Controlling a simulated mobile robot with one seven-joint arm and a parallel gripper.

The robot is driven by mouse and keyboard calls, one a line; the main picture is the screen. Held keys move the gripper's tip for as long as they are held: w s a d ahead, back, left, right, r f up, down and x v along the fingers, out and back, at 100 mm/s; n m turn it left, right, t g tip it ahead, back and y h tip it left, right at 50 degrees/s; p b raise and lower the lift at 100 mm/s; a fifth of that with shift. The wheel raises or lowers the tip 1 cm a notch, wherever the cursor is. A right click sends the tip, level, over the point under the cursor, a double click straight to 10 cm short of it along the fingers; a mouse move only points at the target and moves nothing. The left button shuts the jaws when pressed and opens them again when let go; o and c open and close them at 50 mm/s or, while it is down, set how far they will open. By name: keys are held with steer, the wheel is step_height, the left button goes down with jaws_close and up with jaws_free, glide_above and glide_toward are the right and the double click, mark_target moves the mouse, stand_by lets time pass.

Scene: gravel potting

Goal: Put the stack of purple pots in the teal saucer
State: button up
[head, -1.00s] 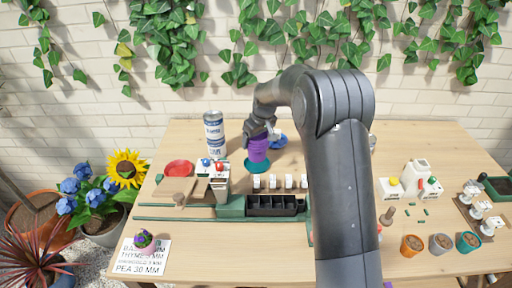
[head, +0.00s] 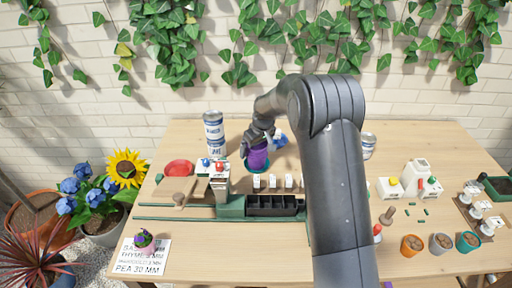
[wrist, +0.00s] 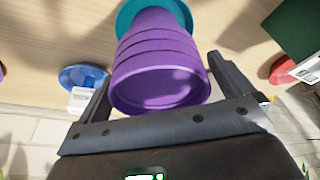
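The stack of purple pots (head: 257,156) is at the back of the table, tilted slightly in the head view. In the wrist view the stack (wrist: 160,65) has its wide rim toward me and its narrow end over the teal saucer (wrist: 184,10). The saucer (head: 246,167) is mostly hidden behind the stack in the head view. I cannot tell whether the stack's base touches it. My gripper (head: 262,136) is at the stack's upper end. In the wrist view its two fingers (wrist: 161,68) lie close against both sides of the stack, shut on it.
A blue saucer (wrist: 82,76) lies beside the stack. A white and blue can (head: 214,132) and a red saucer (head: 178,168) stand to the left. A black tray (head: 270,204) and small white blocks (head: 273,181) are in front.

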steer(key=s+d+r, duration=0.2)
steer(key=s+r, duration=0.2)
steer(key=r, duration=0.3)
steer(key=s+d+r+m, duration=0.1)
steer(key=s+d+r, duration=0.15)
steer(key=r, duration=0.35)
steer(key=s+d+r, duration=0.1)
steer(key=s+r, duration=0.3)
steer(key=r, duration=0.3)
steer(key=s+d+r+m+t+h, duration=0.1)
steer(key=s+d+r, duration=0.1)
steer(key=s, duration=0.4)
steer(key=s+d+r+m+t, duration=0.1)
steer(key=s+d+r, duration=0.2)
steer(key=s, duration=0.2)
steer(key=s+d+f+m, duration=0.1)
steer(key=s+d+m, duration=0.1)
steer(key=s, duration=0.8)
steer(key=s+d+f+m+t+h, duration=0.1)
steer(key=s+d+m, duration=0.1)
steer(key=s, duration=0.9)
steer(key=shift+s+d+f, duration=0.2)
steer(key=shift+d+f, duration=0.1)
steer(key=shift+d, duration=0.1)
